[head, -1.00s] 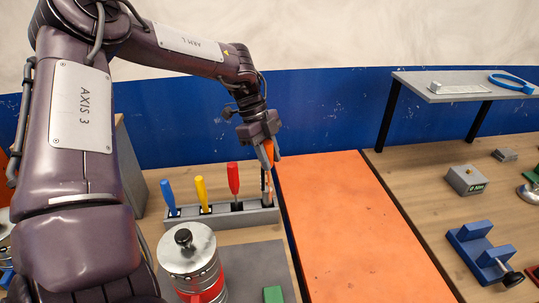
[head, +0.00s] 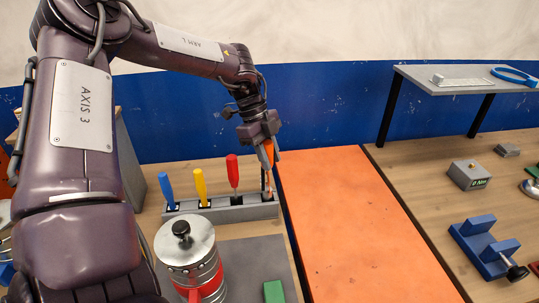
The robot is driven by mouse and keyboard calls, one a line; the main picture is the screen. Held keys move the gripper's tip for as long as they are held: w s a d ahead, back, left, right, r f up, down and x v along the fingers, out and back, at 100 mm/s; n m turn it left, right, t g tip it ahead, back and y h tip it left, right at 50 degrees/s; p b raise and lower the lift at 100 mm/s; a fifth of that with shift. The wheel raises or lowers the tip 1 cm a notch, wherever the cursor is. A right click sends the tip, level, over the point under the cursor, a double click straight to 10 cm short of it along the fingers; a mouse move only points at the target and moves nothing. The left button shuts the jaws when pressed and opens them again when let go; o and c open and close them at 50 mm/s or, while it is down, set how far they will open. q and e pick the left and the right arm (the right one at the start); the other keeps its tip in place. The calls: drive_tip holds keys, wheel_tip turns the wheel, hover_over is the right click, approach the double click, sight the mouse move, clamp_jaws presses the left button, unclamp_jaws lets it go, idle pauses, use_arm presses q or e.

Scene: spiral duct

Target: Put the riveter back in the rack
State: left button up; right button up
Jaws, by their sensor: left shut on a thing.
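The rack (head: 222,212) is a long grey block at the back of the left wooden bench. A blue-handled tool (head: 166,190), a yellow-handled tool (head: 201,187) and a red-handled tool (head: 233,171) stand upright in it. My left gripper (head: 267,160) points down over the rack's right end and is shut on the riveter (head: 268,150), whose orange part shows between the fingers. The riveter's lower part is at the rack's right end; I cannot tell whether it is inside a slot. My right gripper is not in view.
A metal canister with a red band (head: 188,255) stands in front of the rack, near a green block (head: 273,291) on a grey mat (head: 255,262). An orange surface (head: 345,220) lies to the right. A blue clamp (head: 484,246) and grey box (head: 468,175) sit on the right bench.

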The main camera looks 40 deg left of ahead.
use_arm(q)
drive_tip(key=shift+f, duration=0.15)
drive_tip(key=o, duration=1.1)
drive_tip(key=shift+o, duration=0.2)
drive_tip(key=b+v, duration=0.2)
drive_tip(key=v, duration=0.4)
drive_tip(key=shift+v, duration=0.9)
